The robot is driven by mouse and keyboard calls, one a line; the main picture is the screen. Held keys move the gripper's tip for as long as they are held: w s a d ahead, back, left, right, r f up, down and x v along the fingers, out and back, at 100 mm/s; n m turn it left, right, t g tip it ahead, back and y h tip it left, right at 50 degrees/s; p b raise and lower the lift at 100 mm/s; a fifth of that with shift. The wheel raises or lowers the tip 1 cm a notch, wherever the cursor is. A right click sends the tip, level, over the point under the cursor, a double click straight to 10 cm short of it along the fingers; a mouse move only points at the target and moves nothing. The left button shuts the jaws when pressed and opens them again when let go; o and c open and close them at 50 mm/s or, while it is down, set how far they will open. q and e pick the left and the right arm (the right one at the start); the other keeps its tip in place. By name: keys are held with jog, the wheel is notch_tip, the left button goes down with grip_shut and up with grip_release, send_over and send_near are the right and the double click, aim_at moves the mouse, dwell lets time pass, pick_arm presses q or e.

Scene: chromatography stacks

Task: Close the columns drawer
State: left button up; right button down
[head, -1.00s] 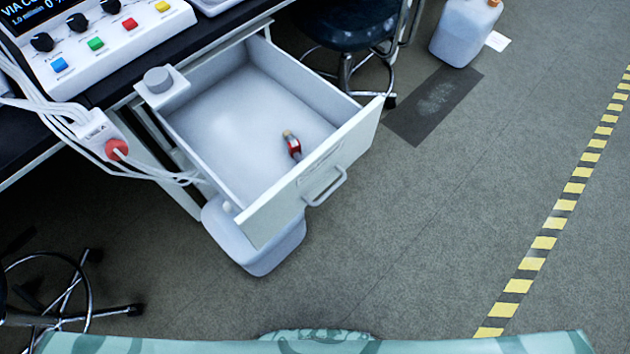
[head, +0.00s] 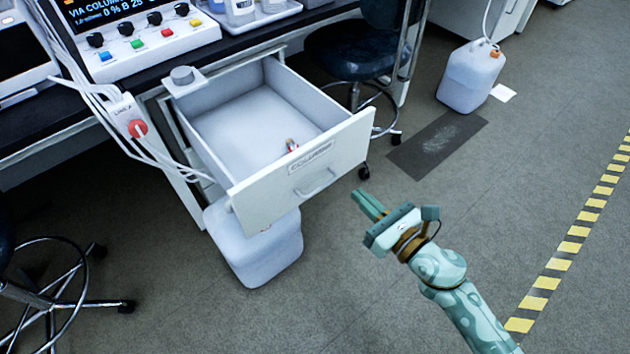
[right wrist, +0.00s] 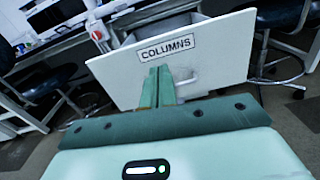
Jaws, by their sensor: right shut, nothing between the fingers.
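The columns drawer (head: 262,207) is pulled out from under the bench in the head view, its white front facing me with a label reading COLUMNS and a bar handle (head: 316,184). A small red and white item (head: 292,145) lies inside it near the front. My right gripper (head: 368,204) is shut and empty, in front of the drawer and to the right of its handle, apart from it in the head view. In the right wrist view the shut fingers (right wrist: 157,87) point at the drawer front (right wrist: 215,55), overlapping the area below the label. My left gripper is out of view.
A white jug (head: 255,250) stands on the floor below the drawer. A dark stool (head: 350,50) stands just right of the drawer. Cables and a red-knobbed box (head: 137,128) hang at the bench's left.

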jog(key=n, duration=0.1)
send_near(307, 152)
jog(key=b+x, duration=0.1)
jog(key=x, duration=0.4)
jog(key=shift+w+a+f, duration=0.1)
jog(key=shift+w+a, duration=0.05)
jog(key=shift+w, duration=0.15)
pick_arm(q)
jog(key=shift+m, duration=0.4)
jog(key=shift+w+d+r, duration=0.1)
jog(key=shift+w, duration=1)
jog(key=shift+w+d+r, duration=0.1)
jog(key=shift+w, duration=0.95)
pick_arm(e)
jog(key=shift+w+a, duration=0.35)
jog(key=shift+w, duration=0.15)
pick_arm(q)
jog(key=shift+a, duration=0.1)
